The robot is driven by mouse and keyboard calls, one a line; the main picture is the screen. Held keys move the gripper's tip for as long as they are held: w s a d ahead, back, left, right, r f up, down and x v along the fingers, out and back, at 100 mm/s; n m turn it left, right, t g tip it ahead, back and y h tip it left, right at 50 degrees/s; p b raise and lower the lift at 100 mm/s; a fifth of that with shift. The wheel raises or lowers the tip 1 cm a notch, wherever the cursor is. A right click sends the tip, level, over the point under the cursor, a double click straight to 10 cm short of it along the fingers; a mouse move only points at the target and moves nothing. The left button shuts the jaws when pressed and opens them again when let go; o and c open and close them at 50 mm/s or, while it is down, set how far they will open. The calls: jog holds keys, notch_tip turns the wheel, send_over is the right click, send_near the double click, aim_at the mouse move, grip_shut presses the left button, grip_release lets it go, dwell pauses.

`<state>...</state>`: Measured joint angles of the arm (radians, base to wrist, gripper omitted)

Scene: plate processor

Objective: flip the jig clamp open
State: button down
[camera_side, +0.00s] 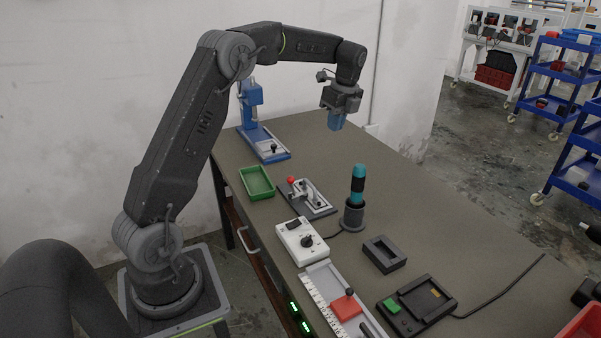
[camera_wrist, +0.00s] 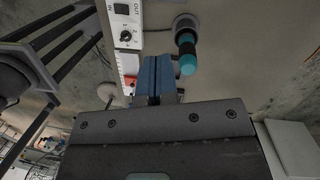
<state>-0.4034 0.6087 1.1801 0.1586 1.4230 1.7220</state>
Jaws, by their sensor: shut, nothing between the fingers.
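The jig clamp (camera_side: 312,198) is a pale metal toggle clamp on a dark base plate, near the middle of the table in the side view. Its red handle knob (camera_side: 291,180) is at its left end; the handle looks low, though the exact angle is too small to tell. My gripper (camera_side: 336,124) is high above the table's back part, well above and behind the clamp, touching nothing. Its blue fingers are together and empty, and also show in the wrist view (camera_wrist: 157,75). I cannot clearly make out the clamp in the wrist view.
A green tray (camera_side: 257,183) is left of the clamp. A teal-handled tool (camera_side: 357,185) stands upright in a holder at right, and a white control box (camera_side: 301,241) is in front. A blue press-like stand (camera_side: 252,105) is behind. The table's back right is clear.

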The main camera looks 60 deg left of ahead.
jog(key=w+a+f+m+g, duration=0.1)
jog(key=a+f+m, duration=0.3)
jog(key=a+f, duration=0.4)
jog(key=shift+w+a+f+g+h, duration=0.15)
jog(key=shift+w+f+g+h, duration=0.15)
jog(key=shift+f+g, duration=0.3)
jog(key=shift+f, duration=0.1)
jog(key=x, duration=1)
jog(key=shift+s+a+f, duration=0.15)
jog(key=shift+s+a, duration=0.05)
jog(key=shift+s, duration=0.75)
jog(key=shift+s+a+f, duration=0.15)
jog(key=shift+s, duration=0.75)
